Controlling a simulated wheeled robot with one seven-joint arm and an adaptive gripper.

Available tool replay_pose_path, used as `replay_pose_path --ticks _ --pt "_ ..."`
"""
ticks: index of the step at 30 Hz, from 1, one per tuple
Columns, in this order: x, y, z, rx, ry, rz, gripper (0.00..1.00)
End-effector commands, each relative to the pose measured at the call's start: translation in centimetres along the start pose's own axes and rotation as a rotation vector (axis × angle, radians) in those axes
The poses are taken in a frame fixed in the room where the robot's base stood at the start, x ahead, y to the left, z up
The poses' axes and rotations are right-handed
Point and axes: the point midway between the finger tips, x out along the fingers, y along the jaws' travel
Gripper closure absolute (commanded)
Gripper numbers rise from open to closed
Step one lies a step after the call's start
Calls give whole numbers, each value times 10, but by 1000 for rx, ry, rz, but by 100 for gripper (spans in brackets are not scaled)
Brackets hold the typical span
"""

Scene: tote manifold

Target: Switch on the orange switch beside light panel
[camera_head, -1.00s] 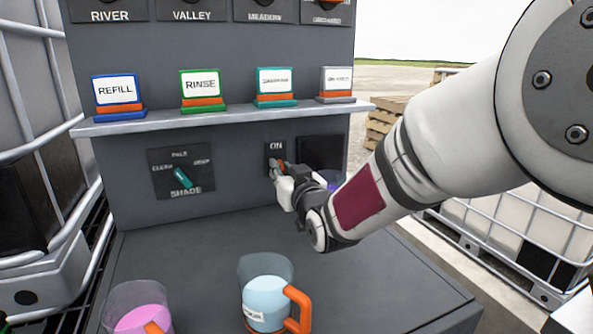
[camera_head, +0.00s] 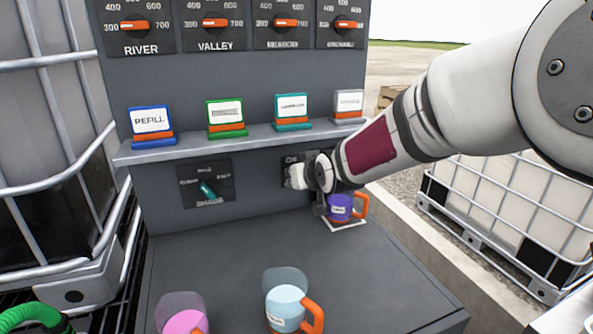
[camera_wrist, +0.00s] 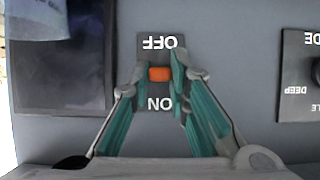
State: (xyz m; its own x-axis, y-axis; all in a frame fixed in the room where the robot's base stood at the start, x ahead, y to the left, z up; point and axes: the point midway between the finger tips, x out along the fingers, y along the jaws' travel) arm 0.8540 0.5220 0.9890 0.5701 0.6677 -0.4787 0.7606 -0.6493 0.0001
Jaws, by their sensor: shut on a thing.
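The orange switch (camera_wrist: 159,74) sits on a dark plate between the words OFF and ON, about midway. In the wrist view, upside down, ON is at the bottom. My gripper (camera_wrist: 160,70) has its teal-lined fingers on both sides of the switch and is shut on it. In the head view my gripper (camera_head: 298,175) is at the ON plate (camera_head: 290,160) under the shelf, and hides the switch. The light panel (camera_wrist: 60,85) is the dark, unlit-looking square beside the plate; my arm mostly hides it in the head view.
A jug of purple liquid (camera_head: 340,207) stands on a white-edged pad just below my wrist. Jugs of blue (camera_head: 287,300) and pink (camera_head: 184,320) stand at the counter front. A SHADE dial (camera_head: 207,189) is left of the switch. Labelled blocks line the shelf (camera_head: 235,141) above.

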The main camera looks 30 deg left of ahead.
Motion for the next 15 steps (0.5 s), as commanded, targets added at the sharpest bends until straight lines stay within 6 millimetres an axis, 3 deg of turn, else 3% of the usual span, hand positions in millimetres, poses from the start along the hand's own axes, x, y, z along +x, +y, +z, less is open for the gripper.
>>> replay_pose_path --ticks 15 --pt "0 0 -3 0 -25 0 100"
